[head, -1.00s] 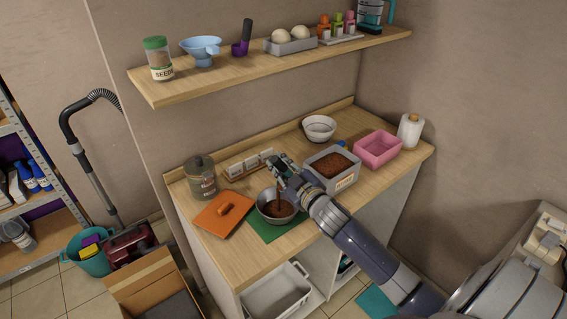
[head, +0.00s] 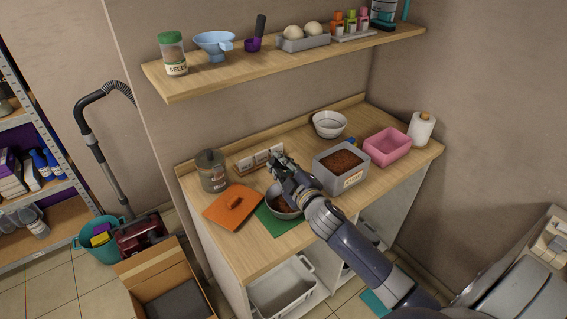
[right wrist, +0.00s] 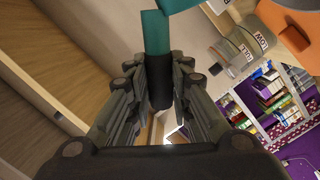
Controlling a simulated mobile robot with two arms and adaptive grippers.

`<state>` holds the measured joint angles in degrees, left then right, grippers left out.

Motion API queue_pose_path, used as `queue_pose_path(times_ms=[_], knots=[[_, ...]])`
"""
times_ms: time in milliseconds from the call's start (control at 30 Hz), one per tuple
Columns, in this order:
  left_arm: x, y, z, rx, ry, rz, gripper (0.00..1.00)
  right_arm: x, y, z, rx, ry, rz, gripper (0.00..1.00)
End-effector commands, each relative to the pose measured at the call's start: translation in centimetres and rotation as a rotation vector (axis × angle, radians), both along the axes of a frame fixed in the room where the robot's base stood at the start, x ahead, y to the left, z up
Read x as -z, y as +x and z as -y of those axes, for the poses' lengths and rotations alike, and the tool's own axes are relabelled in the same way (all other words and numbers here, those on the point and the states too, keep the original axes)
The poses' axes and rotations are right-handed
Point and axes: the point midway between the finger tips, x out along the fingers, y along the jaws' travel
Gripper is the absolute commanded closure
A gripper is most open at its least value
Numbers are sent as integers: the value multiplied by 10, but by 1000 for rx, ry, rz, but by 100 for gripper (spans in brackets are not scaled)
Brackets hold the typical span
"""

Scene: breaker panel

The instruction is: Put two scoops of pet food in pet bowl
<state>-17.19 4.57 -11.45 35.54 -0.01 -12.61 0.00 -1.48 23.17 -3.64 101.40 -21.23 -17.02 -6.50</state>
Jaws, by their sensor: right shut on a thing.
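My right gripper (head: 277,162) is above the metal pet bowl (head: 289,215), and the arm hides part of the bowl. In the right wrist view the gripper (right wrist: 160,85) is shut on the dark handle of a teal scoop (right wrist: 156,34). The head view does not show the scoop clearly. Brown food lies in the bowl, which stands on a green mat (head: 280,232). The grey bin of brown pet food (head: 341,160) stands to the right of the bowl. My left gripper is not in view.
An orange lid (head: 220,212) lies left of the bowl, near a grey canister (head: 211,172). A small card rack (head: 245,166) is behind. A shelf (head: 220,84) hangs above.

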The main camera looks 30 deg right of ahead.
Motion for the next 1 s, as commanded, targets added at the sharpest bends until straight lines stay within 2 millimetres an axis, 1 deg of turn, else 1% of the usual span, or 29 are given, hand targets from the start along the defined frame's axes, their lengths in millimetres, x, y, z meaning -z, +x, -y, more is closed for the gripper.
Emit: queue_pose_path(times_ms=[500,1000], knots=[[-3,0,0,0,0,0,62,5,2,-15,-1,-158,-21,100],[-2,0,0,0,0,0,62,12,4,-28,0,-312,-42,100]])
